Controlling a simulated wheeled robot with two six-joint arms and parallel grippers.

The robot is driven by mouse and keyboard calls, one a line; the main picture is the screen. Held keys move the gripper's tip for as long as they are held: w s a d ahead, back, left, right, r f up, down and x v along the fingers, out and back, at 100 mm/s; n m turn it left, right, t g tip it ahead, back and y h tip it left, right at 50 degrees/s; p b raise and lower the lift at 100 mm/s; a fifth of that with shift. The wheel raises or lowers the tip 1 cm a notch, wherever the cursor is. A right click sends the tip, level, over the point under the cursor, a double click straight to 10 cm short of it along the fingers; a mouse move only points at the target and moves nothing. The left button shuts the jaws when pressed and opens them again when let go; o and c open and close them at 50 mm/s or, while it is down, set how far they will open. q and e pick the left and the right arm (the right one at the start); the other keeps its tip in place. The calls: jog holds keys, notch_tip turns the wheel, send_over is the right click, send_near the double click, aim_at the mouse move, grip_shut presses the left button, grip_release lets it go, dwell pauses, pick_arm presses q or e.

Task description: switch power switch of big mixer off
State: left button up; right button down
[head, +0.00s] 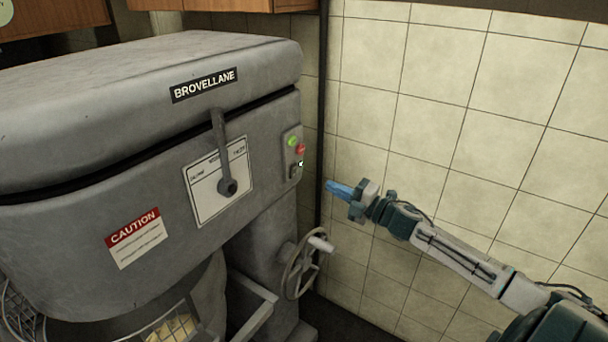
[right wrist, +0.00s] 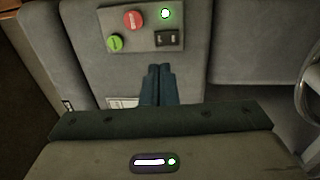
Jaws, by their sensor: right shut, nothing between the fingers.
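The big mixer (head: 60,95) is a large grey machine labelled BROVELLANE on the left of the head view. Its control panel (head: 287,160) is on the right end of the body. In the right wrist view, the panel shows a black rocker switch (right wrist: 167,39), likely the power switch, below a lit green lamp (right wrist: 165,13). My right gripper (head: 338,188) is to the right of the panel in the head view, apart from it. Its fingers (right wrist: 158,72) are shut and empty, pointing toward the panel just below the switch. My left gripper is not in view.
A red button (right wrist: 133,20) and a green button (right wrist: 114,42) sit left of the switch in the wrist view. A lever (head: 222,150) and a handwheel (head: 302,268) stick out from the mixer. The tiled wall (head: 440,115) stands behind my right arm.

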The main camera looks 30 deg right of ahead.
aim_at(295, 167)
jog(key=p+x, duration=0.2)
jog(key=x, duration=0.2)
jog(key=p+x, duration=0.3)
jog(key=x, duration=0.1)
jog(key=shift+w+a+r+p, duration=0.15)
jog(key=shift+w+r+p, duration=0.15)
jog(key=shift+w+a+f+p, duration=0.1)
jog(key=shift+w+a+p, duration=0.2)
jog(key=shift+w, duration=0.4)
jog(key=shift+w+r+p, duration=0.2)
jog(key=shift+r+p, duration=0.15)
jog(key=shift+p, duration=0.05)
jog(key=shift+f, duration=0.1)
